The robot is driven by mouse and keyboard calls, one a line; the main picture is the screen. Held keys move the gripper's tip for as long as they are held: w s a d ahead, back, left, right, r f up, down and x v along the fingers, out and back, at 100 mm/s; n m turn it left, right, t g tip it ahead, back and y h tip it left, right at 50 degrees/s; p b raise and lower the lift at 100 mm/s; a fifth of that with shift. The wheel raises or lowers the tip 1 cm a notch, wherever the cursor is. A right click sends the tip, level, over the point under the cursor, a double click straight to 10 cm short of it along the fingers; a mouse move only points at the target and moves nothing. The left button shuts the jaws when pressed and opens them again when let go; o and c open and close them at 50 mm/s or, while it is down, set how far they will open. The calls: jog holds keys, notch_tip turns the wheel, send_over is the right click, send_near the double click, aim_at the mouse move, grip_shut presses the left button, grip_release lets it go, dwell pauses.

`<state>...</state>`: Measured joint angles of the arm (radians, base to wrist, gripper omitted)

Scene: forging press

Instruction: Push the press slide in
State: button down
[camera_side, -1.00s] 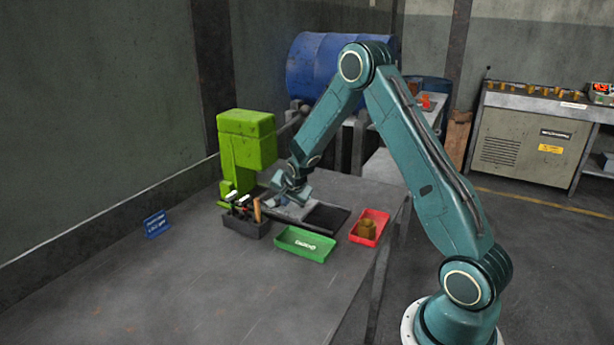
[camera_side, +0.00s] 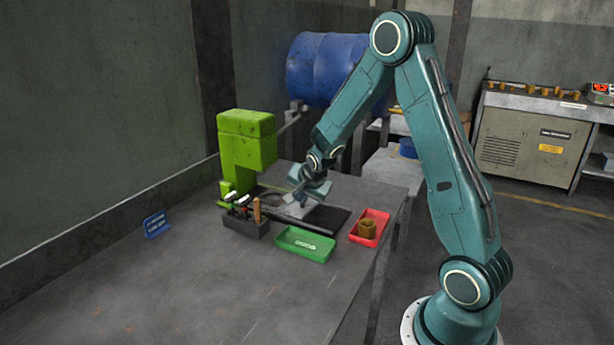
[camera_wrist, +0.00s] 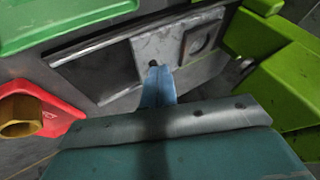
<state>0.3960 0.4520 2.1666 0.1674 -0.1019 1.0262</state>
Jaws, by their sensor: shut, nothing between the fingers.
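The green press (camera_side: 246,150) stands on the bench. Its slide, a pale grey plate (camera_side: 292,210), lies on a dark track (camera_side: 328,219) at the press's foot. In the wrist view the slide (camera_wrist: 165,45) has a dark square recess (camera_wrist: 200,38) on the press side, and dark bare track (camera_wrist: 100,68) lies to its left. My gripper (camera_side: 299,200) is shut and empty, low over the slide. In the wrist view its blue fingertips (camera_wrist: 156,70) overlap the slide's near edge beside a small dark hole. I cannot tell whether they touch it. The fingers hide part of the slide.
A dark tool holder (camera_side: 246,228) and a green tray (camera_side: 305,244) stand in front of the track. A red tray (camera_side: 370,227) with a brass part (camera_side: 366,229) stands to the right. A small blue sign (camera_side: 156,224) is at the left. The front bench is clear.

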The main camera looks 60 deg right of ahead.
jog(key=shift+v, duration=2.45)
jog(key=c, duration=1.3)
grip_release()
jog(key=shift+w+d, duration=0.1)
jog(key=shift+w, duration=0.05)
jog(key=shift+o, duration=1)
jog(key=shift+w+d+r+n+g, duration=0.1)
jog(key=shift+w+d+n+g, duration=0.25)
jog(key=shift+w, duration=0.15)
jog(key=w+d+r+n+g+y, duration=0.3)
jog(key=d+r+n+g+y, duration=0.1)
jog(key=d+r+n+g, duration=0.1)
jog(key=shift+w+d+r+n+y, duration=0.35)
jog(key=shift+d+r+n, duration=0.25)
jog(key=shift+r+n, duration=0.6)
notch_tip(320, 180, down, 14)
jog(key=shift+r, duration=0.25)
